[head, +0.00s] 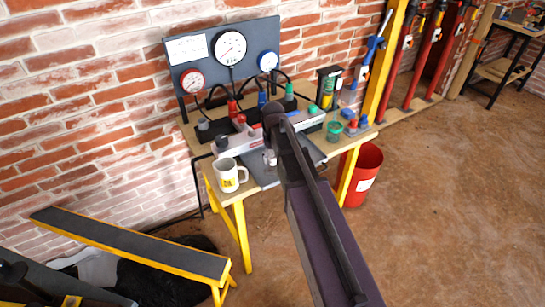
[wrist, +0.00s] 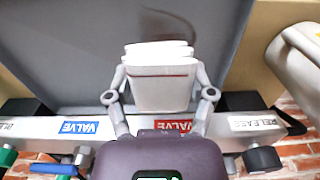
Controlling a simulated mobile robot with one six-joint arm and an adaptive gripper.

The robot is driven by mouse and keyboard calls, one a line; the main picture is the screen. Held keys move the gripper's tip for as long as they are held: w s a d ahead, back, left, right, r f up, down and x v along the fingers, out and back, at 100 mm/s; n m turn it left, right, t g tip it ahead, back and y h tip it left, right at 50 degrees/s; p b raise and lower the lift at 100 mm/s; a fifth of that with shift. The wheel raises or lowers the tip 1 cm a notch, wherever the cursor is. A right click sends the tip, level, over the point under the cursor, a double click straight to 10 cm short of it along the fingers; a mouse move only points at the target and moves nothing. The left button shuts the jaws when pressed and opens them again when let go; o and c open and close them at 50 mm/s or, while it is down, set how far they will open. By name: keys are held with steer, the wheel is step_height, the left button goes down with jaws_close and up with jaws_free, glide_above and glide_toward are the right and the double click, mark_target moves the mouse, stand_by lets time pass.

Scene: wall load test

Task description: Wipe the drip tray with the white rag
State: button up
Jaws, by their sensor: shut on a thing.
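The white rag (wrist: 160,85) is a folded pad with a thin red stripe. My gripper (wrist: 161,76) is shut on it, one finger on each side, in the wrist view. The rag is over the grey drip tray (wrist: 80,50); I cannot tell whether it touches the surface. A dark smear (wrist: 165,22) shows on the tray just beyond the rag. In the head view the tray (head: 254,166) lies at the front of the bench, and my arm covers much of it. My gripper (head: 269,158) is small there, and the rag is not clear.
A white mug (head: 228,176) stands left of the tray, close by; it also shows in the wrist view (wrist: 300,50). A valve manifold (head: 230,142) runs behind the tray. A gauge panel (head: 228,55) stands at the back.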

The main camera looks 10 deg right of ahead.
mark_target(273, 154)
steer(key=shift+r+p, duration=0.3)
steer(key=shift+r, duration=0.3)
steer(key=shift+r+p, duration=1.5)
steer(key=shift+s+f, duration=0.1)
